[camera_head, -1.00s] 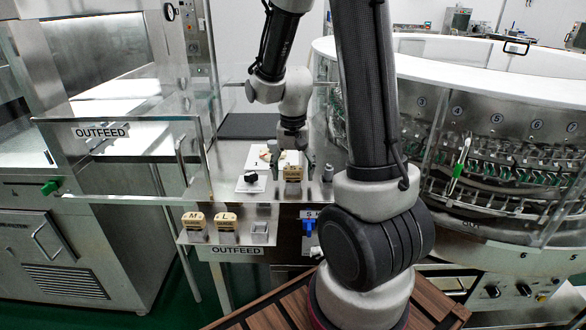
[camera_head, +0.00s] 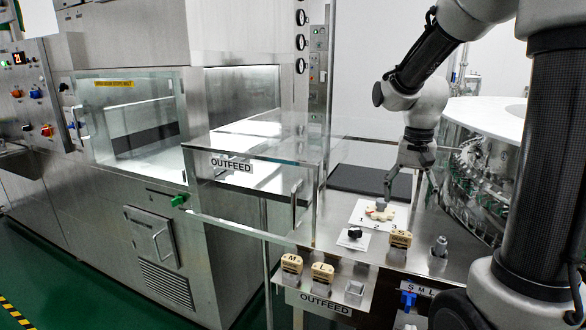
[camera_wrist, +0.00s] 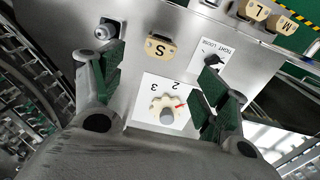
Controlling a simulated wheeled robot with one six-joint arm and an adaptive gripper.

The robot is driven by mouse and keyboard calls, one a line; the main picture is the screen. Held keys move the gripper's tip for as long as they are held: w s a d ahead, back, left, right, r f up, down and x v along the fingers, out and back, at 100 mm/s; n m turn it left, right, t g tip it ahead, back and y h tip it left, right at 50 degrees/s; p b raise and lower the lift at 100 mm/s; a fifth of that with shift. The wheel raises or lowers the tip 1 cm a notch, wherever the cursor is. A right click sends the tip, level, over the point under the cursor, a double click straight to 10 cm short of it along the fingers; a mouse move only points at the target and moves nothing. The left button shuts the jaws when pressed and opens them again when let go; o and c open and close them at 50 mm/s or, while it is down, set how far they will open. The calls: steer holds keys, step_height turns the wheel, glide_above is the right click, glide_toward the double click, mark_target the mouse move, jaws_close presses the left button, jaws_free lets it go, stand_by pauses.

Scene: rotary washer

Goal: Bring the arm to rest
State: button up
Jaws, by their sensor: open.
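My gripper (camera_head: 405,190) is above the steel outfeed panel (camera_head: 420,262) at the right of the head view, its fingers pointing down. In the wrist view its two green-padded fingers (camera_wrist: 160,88) are spread wide with nothing between them. Below and between them is a white plate with a cream dial (camera_wrist: 167,108), marked with a red pointer and numbers. The dial also shows in the head view (camera_head: 380,212), close to the fingertips. I cannot tell for sure whether a fingertip touches it.
A black knob (camera_head: 354,233) and a tan block marked S (camera_head: 400,239) are near the dial. Tan blocks M (camera_head: 291,263) and L (camera_head: 322,272) sit at the panel's front. A clear OUTFEED guard (camera_head: 250,190) stands left; the round washer (camera_head: 485,160) is right.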

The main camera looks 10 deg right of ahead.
steer(key=s+a+r+n+t, duration=0.1)
steer(key=s+r+n+t, duration=0.1)
steer(key=s, duration=0.6)
steer(key=s+a+r+n+t, duration=0.2)
steer(key=s+r+n, duration=0.2)
steer(key=s, duration=0.4)
steer(key=shift+s+r+n, duration=0.25)
steer(key=shift+r+n, duration=0.05)
steer(key=shift+r, duration=0.25)
